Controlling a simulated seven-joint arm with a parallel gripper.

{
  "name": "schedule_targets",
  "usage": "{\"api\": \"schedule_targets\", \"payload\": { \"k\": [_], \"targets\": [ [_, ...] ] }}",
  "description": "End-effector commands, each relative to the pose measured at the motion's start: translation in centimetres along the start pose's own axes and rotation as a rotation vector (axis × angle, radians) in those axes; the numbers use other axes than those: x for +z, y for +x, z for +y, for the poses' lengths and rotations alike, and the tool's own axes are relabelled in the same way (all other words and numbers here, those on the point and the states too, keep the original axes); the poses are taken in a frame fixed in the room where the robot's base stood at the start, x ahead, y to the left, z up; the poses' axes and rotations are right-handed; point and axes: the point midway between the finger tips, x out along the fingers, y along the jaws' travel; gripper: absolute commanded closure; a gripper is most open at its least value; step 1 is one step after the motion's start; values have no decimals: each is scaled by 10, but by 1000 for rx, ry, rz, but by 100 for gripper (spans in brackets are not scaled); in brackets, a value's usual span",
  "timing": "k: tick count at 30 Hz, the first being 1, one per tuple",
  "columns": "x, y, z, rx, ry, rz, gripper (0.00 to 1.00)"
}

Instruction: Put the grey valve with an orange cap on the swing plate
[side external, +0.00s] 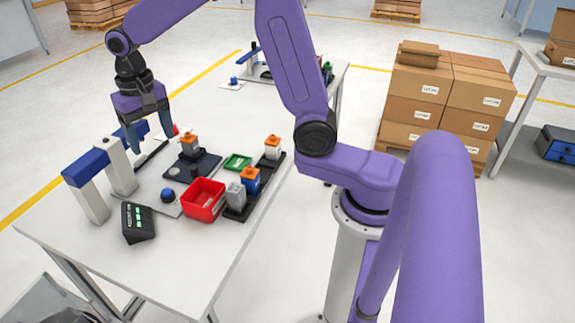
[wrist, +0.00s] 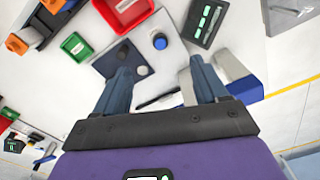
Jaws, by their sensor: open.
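The plate (wrist: 143,70) also shows in the wrist view, partly behind a finger; I cannot make out that valve there. Another pale valve with an orange cap (side external: 272,148) stands at the far end of a black rack (side external: 262,186). My gripper (side external: 150,132) is open and empty, pointing down above the table, left of the plate in the side view.
A blue valve with an orange cap (side external: 250,176) and a grey block (side external: 236,195) share the rack. A red bin (side external: 203,205), green tray (side external: 237,162), blue button (side external: 167,195) and black control box (side external: 138,222) lie nearby. A blue-and-white frame (side external: 87,168) stands at left.

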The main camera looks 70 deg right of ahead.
Motion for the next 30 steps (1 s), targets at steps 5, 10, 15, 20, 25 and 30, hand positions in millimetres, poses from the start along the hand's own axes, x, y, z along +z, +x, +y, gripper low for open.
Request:
{"api": "schedule_targets", "payload": {
  "k": [5,10,15,20,25,30],
  "targets": [
    [46,-4,1,-4,-237,2,28],
    [90,-5,9,-8,-462,4,28],
    [134,-4,26,-11,-686,3,28],
    [175,-2,48,-15,-898,6,28],
    [215,2,78,-18,-1122,6,28],
    [248,8,107,-22,-1321,8,28]
  ]
}}
